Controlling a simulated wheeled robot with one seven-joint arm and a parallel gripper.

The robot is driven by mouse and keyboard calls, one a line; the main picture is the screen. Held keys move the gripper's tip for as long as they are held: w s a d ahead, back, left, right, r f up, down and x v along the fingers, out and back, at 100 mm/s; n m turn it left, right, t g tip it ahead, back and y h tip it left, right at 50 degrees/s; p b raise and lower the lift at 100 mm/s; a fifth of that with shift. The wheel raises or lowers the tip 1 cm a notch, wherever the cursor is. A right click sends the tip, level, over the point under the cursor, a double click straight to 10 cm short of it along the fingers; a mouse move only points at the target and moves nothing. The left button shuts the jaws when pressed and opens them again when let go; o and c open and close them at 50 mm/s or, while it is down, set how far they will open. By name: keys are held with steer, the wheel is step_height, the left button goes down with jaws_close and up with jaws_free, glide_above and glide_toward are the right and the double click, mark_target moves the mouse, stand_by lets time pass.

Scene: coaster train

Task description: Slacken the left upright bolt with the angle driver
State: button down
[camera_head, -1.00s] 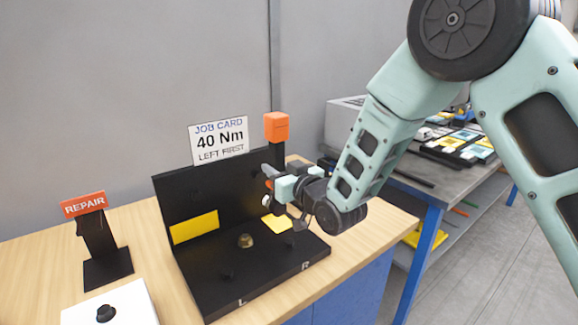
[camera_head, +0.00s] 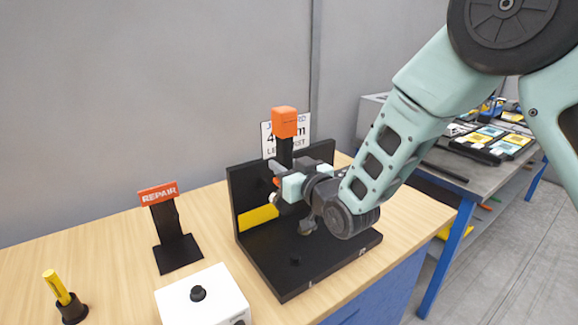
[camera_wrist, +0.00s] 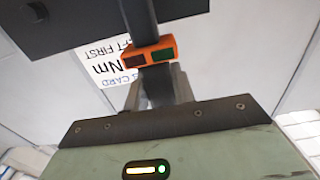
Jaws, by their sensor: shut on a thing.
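My gripper (camera_head: 284,184) is shut on the angle driver (camera_head: 284,124), a dark upright shaft with an orange block at its top. In the wrist view, the driver's orange part (camera_wrist: 148,52) sits beyond my fingers (camera_wrist: 160,90). My gripper is above the black fixture (camera_head: 262,258), which has a base plate and an upright back plate. A small dark stub (camera_head: 295,261) stands near the base's front edge. The driver's lower end is hidden, so contact with a bolt cannot be told.
The job card (camera_head: 303,128) is partly hidden behind the driver. A REPAIR stand (camera_head: 177,250), a white box with a black knob (camera_head: 205,296) and a yellow-handled tool in a holder (camera_head: 57,288) are at left on the wooden bench. A metal table (camera_head: 440,160) is at right.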

steer(key=shift+x, duration=1.2)
steer(key=shift+w+r, duration=0.1)
steer(key=shift+r, duration=0.1)
steer(key=shift+b+x, duration=1.15)
steer(key=shift+x, duration=0.75)
stand_by(2.1)
